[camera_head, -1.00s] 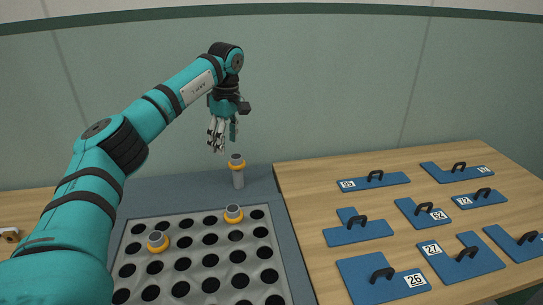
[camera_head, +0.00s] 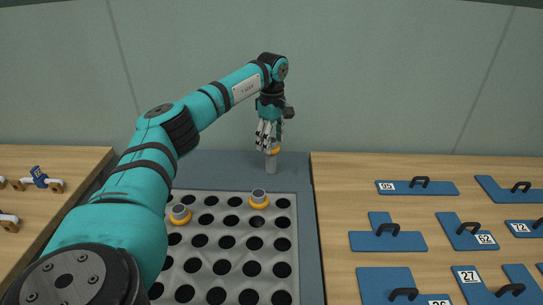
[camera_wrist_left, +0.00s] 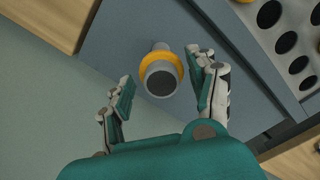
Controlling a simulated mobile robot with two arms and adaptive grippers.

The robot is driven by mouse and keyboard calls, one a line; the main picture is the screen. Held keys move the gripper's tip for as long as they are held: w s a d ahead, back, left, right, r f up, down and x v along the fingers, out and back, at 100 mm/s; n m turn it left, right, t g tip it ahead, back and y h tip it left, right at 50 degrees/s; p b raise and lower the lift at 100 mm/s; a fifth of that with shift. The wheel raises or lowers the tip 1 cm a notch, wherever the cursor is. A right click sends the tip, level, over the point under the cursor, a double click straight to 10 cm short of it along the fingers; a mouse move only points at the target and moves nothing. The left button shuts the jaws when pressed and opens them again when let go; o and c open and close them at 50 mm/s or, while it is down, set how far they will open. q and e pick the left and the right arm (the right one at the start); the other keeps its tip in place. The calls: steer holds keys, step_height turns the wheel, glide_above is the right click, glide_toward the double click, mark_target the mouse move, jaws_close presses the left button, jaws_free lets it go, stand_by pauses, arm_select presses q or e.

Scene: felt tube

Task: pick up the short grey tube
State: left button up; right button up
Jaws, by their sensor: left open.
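The short grey tube (camera_head: 271,163) stands upright on the blue-grey mat behind the perforated plate, with an orange-yellow collar near its top. In the left wrist view the tube (camera_wrist_left: 161,82) shows its dark round top and collar between the fingers. My left gripper (camera_head: 268,143) is open, pointing down at the top of this tube. In the wrist view the left gripper (camera_wrist_left: 163,90) has a finger on each side of the tube, with a gap on the left; contact on the right cannot be told. My right gripper is not in view.
Blue pieces with black handles (camera_head: 387,238) lie on the wooden table at right. Small handled parts (camera_head: 41,180) lie at left.

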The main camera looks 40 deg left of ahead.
mark_target(271, 157)
arm_select(q)
steer(key=shift+f, duration=3.2)
steer(key=shift+c, duration=0.4)
steer(key=c, duration=1)
